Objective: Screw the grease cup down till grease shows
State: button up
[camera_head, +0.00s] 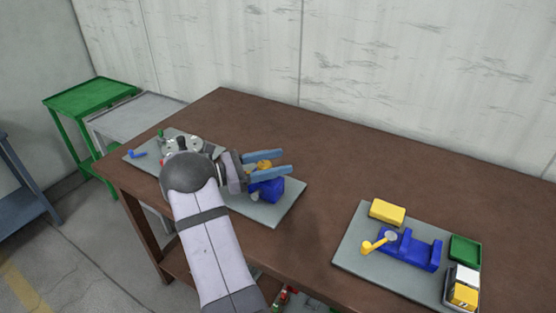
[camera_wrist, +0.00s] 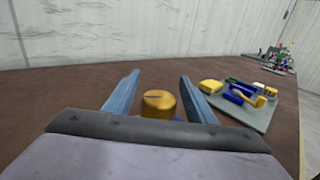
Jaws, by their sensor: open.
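The grease cup looks like a small brass-yellow cap (camera_head: 264,166) on top of a blue block (camera_head: 268,188), which stands on the left grey plate (camera_head: 281,214). My gripper (camera_head: 288,163) is open, its two blue fingers level and pointing right in the head view. The fingers lie on either side of the cap, with a gap visible in the wrist view. There the cap (camera_wrist: 158,104) sits between the fingers, with a dark line on its face. The base of the cap is mostly hidden. I cannot make out any grease.
A second grey plate (camera_head: 350,262) at the right holds a blue vise-like fixture (camera_head: 412,250) with a yellow lever, a yellow block (camera_head: 387,211), a green tray (camera_head: 465,249) and a bin. The brown tabletop (camera_head: 330,180) between the plates is clear. A green cart stands left.

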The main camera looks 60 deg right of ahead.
jog(key=shift+s+d, duration=0.25)
jog(key=shift+c, duration=0.5)
jog(key=c, duration=0.9)
jog(key=shift+c, duration=0.2)
jog(key=shift+s+a+m+g+y, duration=0.15)
jog(key=shift+a+m+g+y, duration=0.05)
jog(key=shift+m+g+y, duration=0.65)
jog(key=shift+s+a+m+g+y, duration=0.2)
jog(key=shift+m+g+y, duration=0.45)
jog(key=shift+y, duration=0.45)
jog(key=shift+s+a+m+g+y, duration=0.1)
jog(key=shift+a+m+g+y, duration=0.1)
jog(key=shift+m+g+y, duration=0.65)
jog(key=shift+r, duration=0.1)
jog(key=o, duration=1)
